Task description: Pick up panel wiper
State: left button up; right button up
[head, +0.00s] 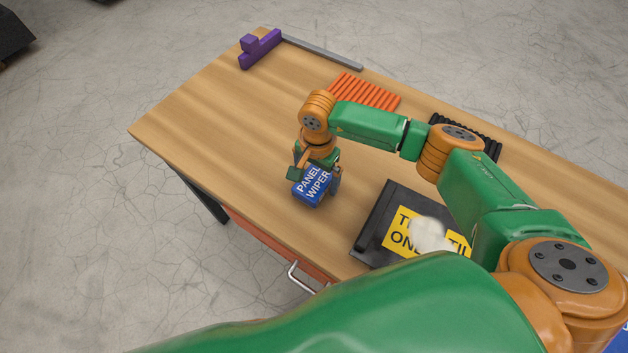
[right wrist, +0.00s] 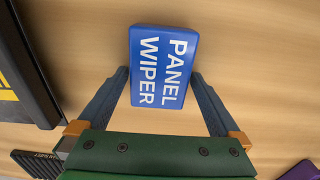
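The panel wiper (head: 312,186) is a blue block with white "PANEL WIPER" lettering, near the front edge of the wooden bench. My right gripper (head: 316,180) is right over it, pointing down. In the right wrist view the wiper (right wrist: 162,67) lies between the two fingertips of my right gripper (right wrist: 160,74). The fingers stand apart, one on each side, with a thin gap at the left finger. The right fingertip is very close to the wiper; I cannot tell if it touches. My left gripper is out of view.
The wooden bench (head: 215,120) also carries a purple block (head: 260,48), a grey bar (head: 322,52), an orange ribbed piece (head: 365,92) and a black ribbed piece (head: 484,132). A dark tray (head: 378,222) with a yellow label lies right of the wiper. The bench's left part is clear.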

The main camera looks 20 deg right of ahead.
aim_at(317, 178)
jog(key=shift+s+r, duration=0.15)
jog(key=shift+s, duration=0.05)
jog(key=c, duration=1.1)
jog(key=shift+c, duration=0.6)
jog(key=shift+w, duration=0.15)
notch_tip(317, 178, up, 3)
jog(key=shift+r+b, duration=0.1)
jog(key=shift+b, duration=0.9)
jog(key=s+d+r+b, duration=0.1)
jog(key=s+r, duration=0.4)
jog(key=s, duration=0.2)
jog(key=s+r+b, duration=0.1)
jog(key=s+r, duration=0.3)
jog(key=s, duration=0.3)
jog(key=shift+d+r+b, duration=0.35)
